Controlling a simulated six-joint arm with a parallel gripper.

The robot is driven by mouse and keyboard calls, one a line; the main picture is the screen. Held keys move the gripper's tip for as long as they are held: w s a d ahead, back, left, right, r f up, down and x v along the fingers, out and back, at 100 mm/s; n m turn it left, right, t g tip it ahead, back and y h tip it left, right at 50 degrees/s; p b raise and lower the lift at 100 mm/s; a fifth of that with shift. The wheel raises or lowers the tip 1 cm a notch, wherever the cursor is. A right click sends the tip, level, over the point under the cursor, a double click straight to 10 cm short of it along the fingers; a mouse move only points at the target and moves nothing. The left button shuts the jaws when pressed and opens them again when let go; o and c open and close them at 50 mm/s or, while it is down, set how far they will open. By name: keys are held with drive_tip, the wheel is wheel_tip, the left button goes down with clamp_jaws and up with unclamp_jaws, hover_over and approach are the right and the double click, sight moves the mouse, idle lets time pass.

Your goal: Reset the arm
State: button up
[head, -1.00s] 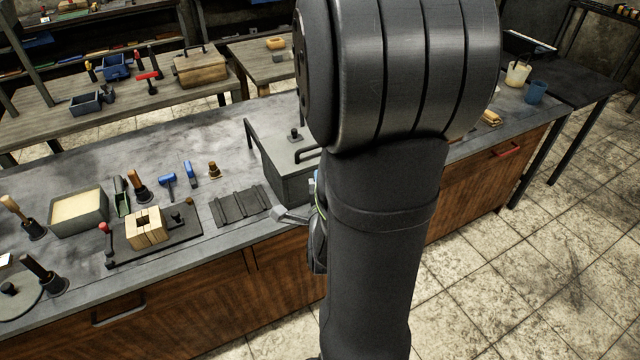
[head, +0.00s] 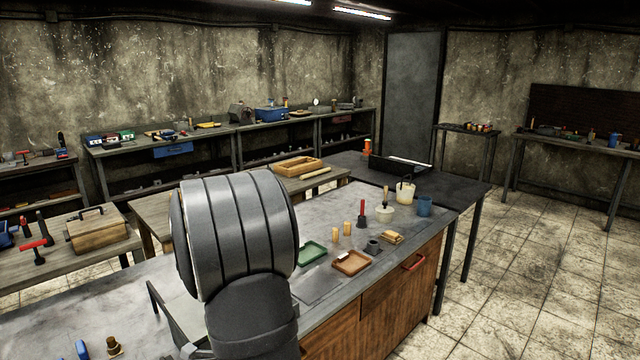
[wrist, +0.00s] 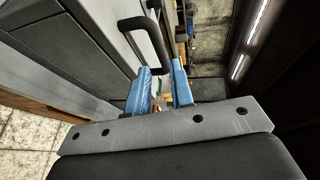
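My gripper (wrist: 162,78) shows in the wrist view as two blue fingers standing apart, with a clear gap and nothing held between them. A grey surface with a dark curved handle (wrist: 157,35) is close beside and beyond the fingers, at the upper left; I cannot tell the exact distance. In the head view my dark arm stands in the lower left foreground, and my gripper is hidden there.
The grey-topped workbench (head: 345,205) holds a green tray (head: 308,253), a brown tray (head: 351,263), a blue cup (head: 424,206) and a white pot (head: 405,192). A wooden box (head: 97,229) is on the table at left. Tiled floor (head: 540,270) at right is clear.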

drive_tip(key=x, duration=0.6)
drive_tip(key=shift+w+a, duration=0.15)
drive_tip(key=shift+w, duration=0.15)
drive_tip(key=v, duration=1.7)
drive_tip(key=x, duration=1.8)
drive_tip(key=shift+a, duration=0.35)
drive_tip(key=shift+w+a, duration=0.3)
drive_tip(key=shift+d, duration=0.1)
